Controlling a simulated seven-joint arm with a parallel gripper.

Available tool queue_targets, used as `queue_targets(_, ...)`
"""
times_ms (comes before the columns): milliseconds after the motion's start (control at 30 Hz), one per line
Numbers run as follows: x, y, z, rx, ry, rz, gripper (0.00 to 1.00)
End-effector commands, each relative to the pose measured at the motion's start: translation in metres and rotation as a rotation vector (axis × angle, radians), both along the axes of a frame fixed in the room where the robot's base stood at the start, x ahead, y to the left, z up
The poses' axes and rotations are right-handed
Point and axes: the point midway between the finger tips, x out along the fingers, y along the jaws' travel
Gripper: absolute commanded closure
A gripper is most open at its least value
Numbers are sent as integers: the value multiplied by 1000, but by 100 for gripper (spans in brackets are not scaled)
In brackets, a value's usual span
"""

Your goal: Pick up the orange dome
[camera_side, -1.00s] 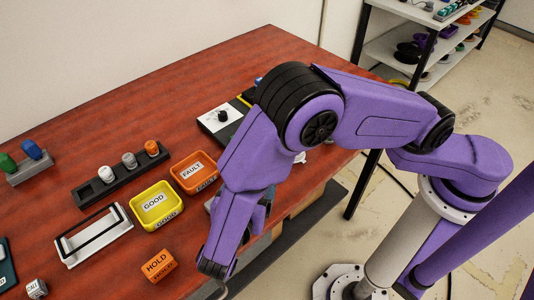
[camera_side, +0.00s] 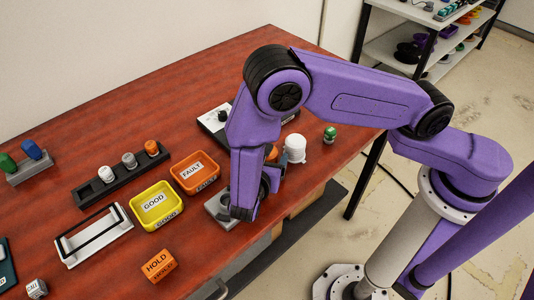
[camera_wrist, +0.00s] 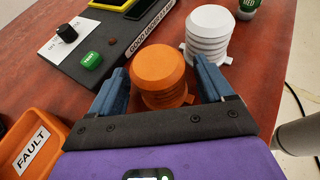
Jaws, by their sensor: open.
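The orange dome (camera_wrist: 160,75) is a ribbed, stepped orange piece standing upright on the red-brown table. In the wrist view it lies between and slightly beyond the blue fingertips of my gripper (camera_wrist: 160,82), with a visible gap on each side. In the side view only a sliver of the orange dome (camera_side: 272,153) shows behind my gripper (camera_side: 264,184), which hides the rest. My gripper is open and empty. A white dome (camera_wrist: 208,34) of similar shape stands just behind and to the right; it also shows in the side view (camera_side: 294,149).
A grey panel (camera_wrist: 102,62) with a black knob and green button lies left of the dome. The orange FAULT bin (camera_side: 195,171) and yellow GOOD bin (camera_side: 155,205) stand left of my gripper. A green-topped piece (camera_side: 330,133) stands near the table's right edge.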

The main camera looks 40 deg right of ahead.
Motion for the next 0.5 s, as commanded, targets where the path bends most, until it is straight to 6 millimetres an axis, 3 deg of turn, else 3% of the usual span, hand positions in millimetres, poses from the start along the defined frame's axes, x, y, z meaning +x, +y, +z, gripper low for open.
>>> queue_targets(300,4,-5,-3,2,0,1,20)
queue_targets(500,3,-5,-3,2,0,1,75)
